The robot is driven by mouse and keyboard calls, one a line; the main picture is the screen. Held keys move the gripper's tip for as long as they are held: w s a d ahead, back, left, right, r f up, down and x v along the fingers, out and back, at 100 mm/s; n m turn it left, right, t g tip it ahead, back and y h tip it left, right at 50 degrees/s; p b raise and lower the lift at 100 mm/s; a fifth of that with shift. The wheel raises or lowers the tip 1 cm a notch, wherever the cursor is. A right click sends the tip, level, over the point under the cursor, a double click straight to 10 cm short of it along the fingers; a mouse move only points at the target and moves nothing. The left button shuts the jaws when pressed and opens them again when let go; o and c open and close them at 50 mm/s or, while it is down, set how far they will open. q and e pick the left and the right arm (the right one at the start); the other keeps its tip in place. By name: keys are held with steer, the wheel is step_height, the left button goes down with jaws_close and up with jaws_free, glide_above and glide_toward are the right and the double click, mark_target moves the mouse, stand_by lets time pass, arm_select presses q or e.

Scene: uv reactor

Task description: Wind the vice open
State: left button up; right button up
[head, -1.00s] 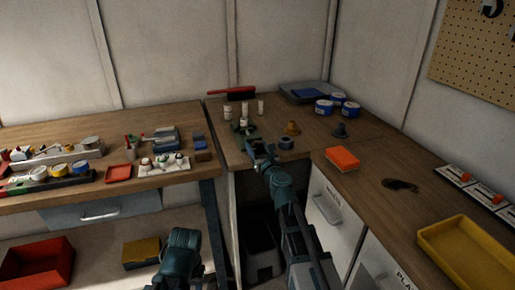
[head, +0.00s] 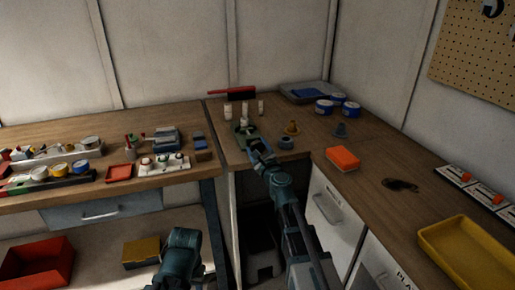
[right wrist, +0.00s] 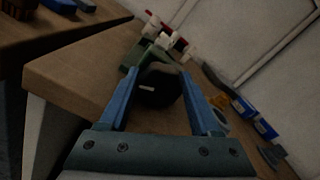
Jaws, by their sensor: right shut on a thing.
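The green vice (head: 244,132) stands at the front edge of the wooden bench corner. It also shows in the right wrist view (right wrist: 134,56), beyond the fingers. A dark round knob with a pale mark (right wrist: 157,88), on the near side of the vice, sits between the blue fingers of my right gripper (right wrist: 157,92). In the head view my right gripper (head: 257,148) reaches the near side of the vice and is shut on this knob. The gap between the vice jaws is too small to judge. My left gripper is not in view; only a part of my left arm shows.
White cylinders (head: 228,113) and a red-handled brush (head: 238,93) stand behind the vice. An orange cone-like piece (head: 292,128) and a blue-grey ring (head: 286,142) are close on its right. An orange block (head: 342,159) lies farther right.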

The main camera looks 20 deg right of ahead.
steer(key=n, duration=0.3)
steer(key=shift+s+a+n, duration=0.15)
steer(key=shift+n, duration=0.25)
